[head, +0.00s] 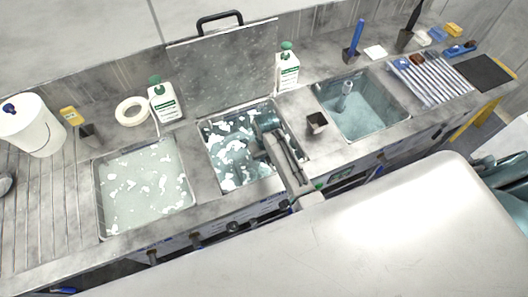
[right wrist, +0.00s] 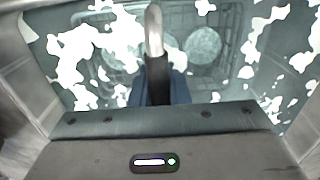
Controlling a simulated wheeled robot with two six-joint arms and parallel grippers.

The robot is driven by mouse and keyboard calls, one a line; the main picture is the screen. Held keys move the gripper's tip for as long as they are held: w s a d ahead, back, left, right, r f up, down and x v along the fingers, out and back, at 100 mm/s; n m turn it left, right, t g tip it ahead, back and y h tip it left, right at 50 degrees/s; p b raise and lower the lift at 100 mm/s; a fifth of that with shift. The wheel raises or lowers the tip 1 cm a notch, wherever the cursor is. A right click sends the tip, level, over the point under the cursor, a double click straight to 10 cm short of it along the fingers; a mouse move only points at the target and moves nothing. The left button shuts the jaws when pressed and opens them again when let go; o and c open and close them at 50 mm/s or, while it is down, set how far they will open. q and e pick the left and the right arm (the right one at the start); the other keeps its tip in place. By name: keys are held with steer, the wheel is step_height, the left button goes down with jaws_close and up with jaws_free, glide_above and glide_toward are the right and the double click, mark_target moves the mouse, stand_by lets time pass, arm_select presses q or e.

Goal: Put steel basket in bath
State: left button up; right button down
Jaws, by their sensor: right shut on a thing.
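My right gripper (head: 268,130) reaches down into the middle bath (head: 207,152), whose water carries white foam patches. In the right wrist view the gripper (right wrist: 158,88) is shut on the upright handle (right wrist: 153,30) of the steel basket (right wrist: 128,62). The basket's wire mesh lies below the foamy water surface, with round pale discs showing in it. Foam hides parts of the basket. Whether it rests on the bath floor I cannot tell. My left gripper is not in view.
A raised lid (head: 222,70) stands behind the middle bath. A foamy basin (head: 145,190) lies to the left and a clear-water basin (head: 365,105) to the right. White bottles (head: 163,102) (head: 287,70) flank the lid. A small dark cup (head: 317,122) stands on the counter right of the bath.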

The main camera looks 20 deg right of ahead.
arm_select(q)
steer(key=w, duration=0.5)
arm_select(e)
steer(key=c, duration=1.4)
jaws_free()
steer(key=shift+s+r, duration=0.15)
steer(key=shift+s, duration=0.05)
steer(key=shift+w, duration=0.15)
steer(key=shift+r, duration=0.2)
step_height(320, 180, up, 10)
steer(key=b, duration=0.3)
steer(key=shift+r+b, duration=0.2)
steer(key=shift+b, duration=0.15)
steer(key=shift+r, duration=0.5)
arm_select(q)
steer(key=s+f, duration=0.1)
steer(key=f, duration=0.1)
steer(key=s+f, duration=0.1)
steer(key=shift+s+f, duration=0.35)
arm_select(e)
steer(key=shift+r, duration=0.1)
